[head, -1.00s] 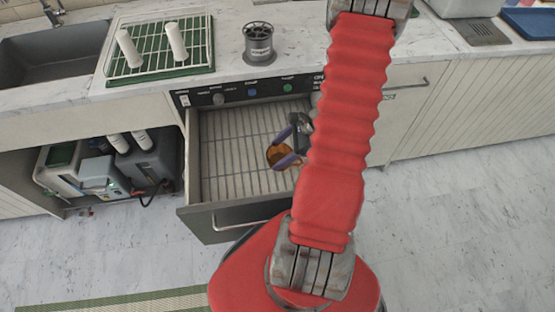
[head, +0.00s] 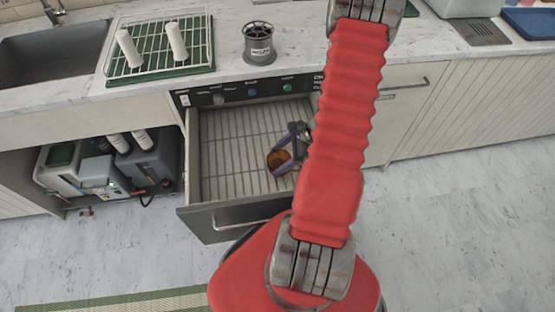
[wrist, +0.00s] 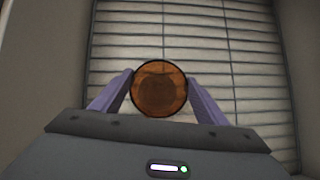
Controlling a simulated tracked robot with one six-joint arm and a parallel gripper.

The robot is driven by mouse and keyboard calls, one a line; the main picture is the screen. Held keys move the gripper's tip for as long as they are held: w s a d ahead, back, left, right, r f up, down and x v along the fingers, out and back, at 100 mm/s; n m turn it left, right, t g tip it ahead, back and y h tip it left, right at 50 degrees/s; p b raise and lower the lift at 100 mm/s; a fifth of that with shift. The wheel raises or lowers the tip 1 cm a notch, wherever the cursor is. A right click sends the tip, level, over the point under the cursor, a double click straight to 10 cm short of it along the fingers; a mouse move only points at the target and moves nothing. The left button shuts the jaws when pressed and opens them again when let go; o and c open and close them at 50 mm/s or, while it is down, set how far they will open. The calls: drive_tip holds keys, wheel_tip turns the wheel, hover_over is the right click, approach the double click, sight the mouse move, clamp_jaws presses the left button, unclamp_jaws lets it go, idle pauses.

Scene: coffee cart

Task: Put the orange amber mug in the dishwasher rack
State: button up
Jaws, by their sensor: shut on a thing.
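The orange amber mug (head: 279,160) is see-through and sits between the purple fingers of my gripper (head: 282,155) in the head view. In the wrist view the mug (wrist: 160,88) shows as a round amber shape, with a finger of my gripper (wrist: 160,95) against each side. My gripper is shut on it. The dishwasher rack (head: 228,150) is a wire grid inside the pulled-out drawer. The mug is over the right part of the rack, and the rack wires show behind it in the wrist view (wrist: 235,75). I cannot tell whether the mug touches the wires.
The drawer front (head: 235,217) stands out from the counter. My red arm hides the drawer's right side. A green drying mat with a wire rack (head: 150,70) and a grey holder (head: 259,45) stand on the counter. The left part of the dishwasher rack is empty.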

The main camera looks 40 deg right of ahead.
drive_tip(key=o, duration=1.1)
drive_tip(key=v, duration=1.2)
